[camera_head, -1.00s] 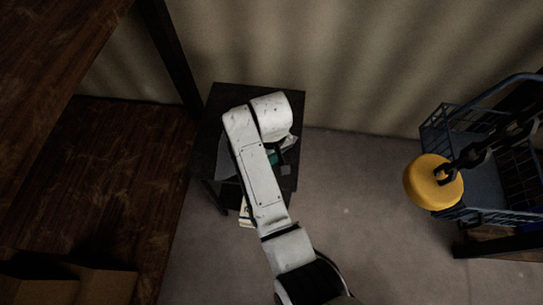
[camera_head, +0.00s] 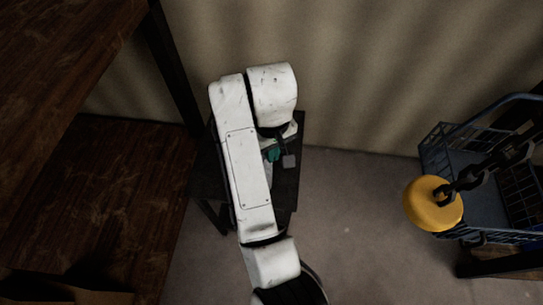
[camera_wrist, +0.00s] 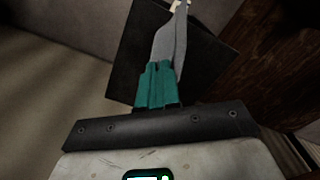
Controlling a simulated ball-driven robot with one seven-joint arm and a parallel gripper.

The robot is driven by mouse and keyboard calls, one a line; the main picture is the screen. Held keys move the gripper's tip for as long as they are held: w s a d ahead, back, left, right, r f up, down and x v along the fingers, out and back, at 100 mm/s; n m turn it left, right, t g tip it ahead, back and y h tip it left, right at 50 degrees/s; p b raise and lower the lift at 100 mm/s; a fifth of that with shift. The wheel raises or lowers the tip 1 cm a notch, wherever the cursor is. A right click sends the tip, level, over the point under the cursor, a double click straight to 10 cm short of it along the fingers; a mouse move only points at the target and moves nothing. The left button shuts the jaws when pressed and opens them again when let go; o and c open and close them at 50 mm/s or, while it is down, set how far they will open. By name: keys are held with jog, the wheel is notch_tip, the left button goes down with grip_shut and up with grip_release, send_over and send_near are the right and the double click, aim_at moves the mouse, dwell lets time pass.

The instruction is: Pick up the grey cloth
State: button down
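The grey cloth (camera_wrist: 171,42) shows in the wrist view as a narrow, folded strip. It runs out from between the teal fingers of my gripper (camera_wrist: 158,85), which are close together on it. In the head view my white arm hides most of the gripper, with a bit of teal finger (camera_head: 272,154) showing beside the arm. A small grey patch near the fingers may be part of the cloth, but I cannot tell. The dark side table (camera_wrist: 205,62) lies beyond the cloth.
The dark side table (camera_head: 291,190) stands against the curtain-like wall (camera_head: 350,90). A wooden shelf unit (camera_head: 90,200) is at the left. A blue wire basket (camera_head: 470,160) and a yellow weight on a chain (camera_head: 430,204) are at the right. The floor between is clear.

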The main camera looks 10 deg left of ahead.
jog(key=shift+s+r, duration=0.15)
jog(key=shift+r, duration=0.15)
notch_tip(320, 180, up, 18)
dwell(0.6)
jog(key=shift+s+f, duration=0.1)
